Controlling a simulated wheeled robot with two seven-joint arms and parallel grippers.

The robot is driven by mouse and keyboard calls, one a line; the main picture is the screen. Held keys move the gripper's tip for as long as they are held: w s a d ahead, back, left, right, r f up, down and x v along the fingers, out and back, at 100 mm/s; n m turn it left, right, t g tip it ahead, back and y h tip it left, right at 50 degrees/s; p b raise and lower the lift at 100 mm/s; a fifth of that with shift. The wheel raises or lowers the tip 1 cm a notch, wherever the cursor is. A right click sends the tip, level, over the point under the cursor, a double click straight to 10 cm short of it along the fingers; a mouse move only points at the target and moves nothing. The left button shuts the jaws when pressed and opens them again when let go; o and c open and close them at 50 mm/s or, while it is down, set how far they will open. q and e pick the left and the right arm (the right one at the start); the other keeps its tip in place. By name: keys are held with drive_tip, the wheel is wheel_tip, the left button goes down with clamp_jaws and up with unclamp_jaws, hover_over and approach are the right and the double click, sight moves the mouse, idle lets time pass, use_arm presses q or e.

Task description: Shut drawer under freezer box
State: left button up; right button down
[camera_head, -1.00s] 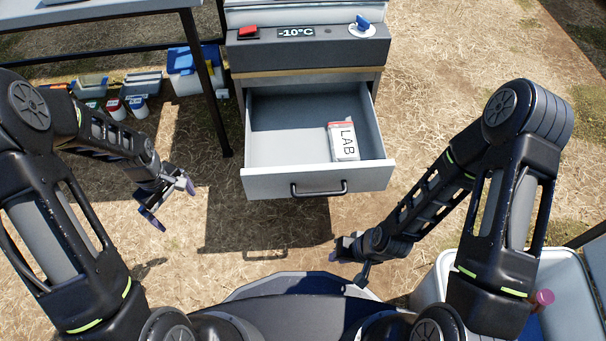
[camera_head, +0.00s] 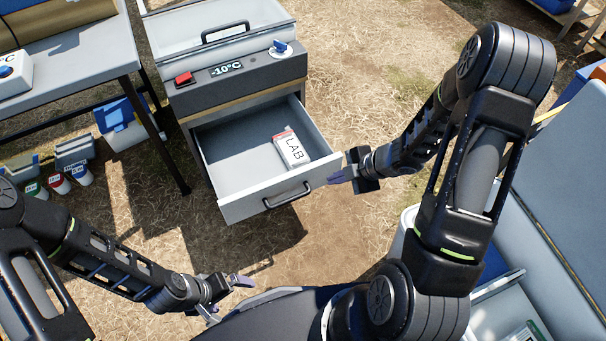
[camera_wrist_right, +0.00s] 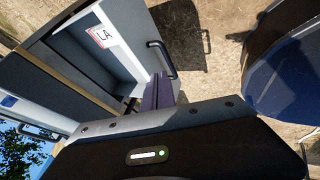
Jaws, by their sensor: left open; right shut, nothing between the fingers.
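The drawer (camera_head: 233,167) under the freezer box (camera_head: 225,70) stands pulled out, with a dark bar handle (camera_head: 287,195) on its grey front. A white and red box marked LAB (camera_head: 291,150) lies inside it. My right gripper (camera_head: 337,178) is shut and empty, beside the right end of the drawer front. In the right wrist view its fingers (camera_wrist_right: 158,92) point toward the drawer (camera_wrist_right: 120,62) near the handle (camera_wrist_right: 162,59); I cannot tell if they touch. My left gripper (camera_head: 232,288) is open and empty, low over the ground in front of my base.
A grey table (camera_head: 75,60) stands left of the freezer, with a blue and white container (camera_head: 125,120) and several bottles beneath. A white cooler with an open lid (camera_head: 555,200) is at the right. Bare straw ground lies in front of the drawer.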

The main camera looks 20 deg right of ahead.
drive_tip(key=b, duration=0.5)
approach(299, 179)
drive_tip(key=f, duration=0.1)
drive_tip(key=a+f, duration=0.2)
drive_tip(key=shift+w+f, duration=0.25)
drive_tip(key=shift+f, duration=0.05)
use_arm(q)
drive_tip(key=shift+w+a+f, duration=0.15)
drive_tip(key=shift+w+f, duration=0.05)
drive_tip(key=shift+f, duration=1)
drive_tip(key=shift+w+a+f, duration=0.15)
drive_tip(key=shift+f, duration=1.05)
use_arm(e)
drive_tip(key=shift+w, duration=0.75)
